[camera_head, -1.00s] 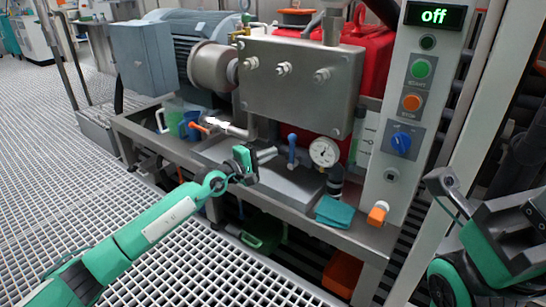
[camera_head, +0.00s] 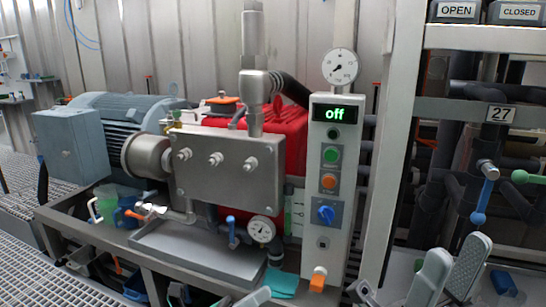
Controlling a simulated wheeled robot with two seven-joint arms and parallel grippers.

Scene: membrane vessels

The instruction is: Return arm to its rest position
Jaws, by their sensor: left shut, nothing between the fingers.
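My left gripper (camera_head: 255,297) shows only at the bottom edge, left of centre. Its pale grey fingertips look closed together, with nothing seen in them. They are below the front edge of the pump bench, and the rest of that arm is mostly cut off by the frame. My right gripper (camera_head: 458,252) is at the lower right, close to the camera. Its two grey fingers stand apart and point up, with nothing between them.
The control panel (camera_head: 316,255) reads "off" and stands between the grippers. The steel pump block (camera_head: 230,190), motor (camera_head: 130,125), pressure gauge (camera_head: 261,230) and teal cloth (camera_head: 282,283) are on the bench to the left. Pipes with a blue-handled valve (camera_head: 483,195) are behind my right gripper.

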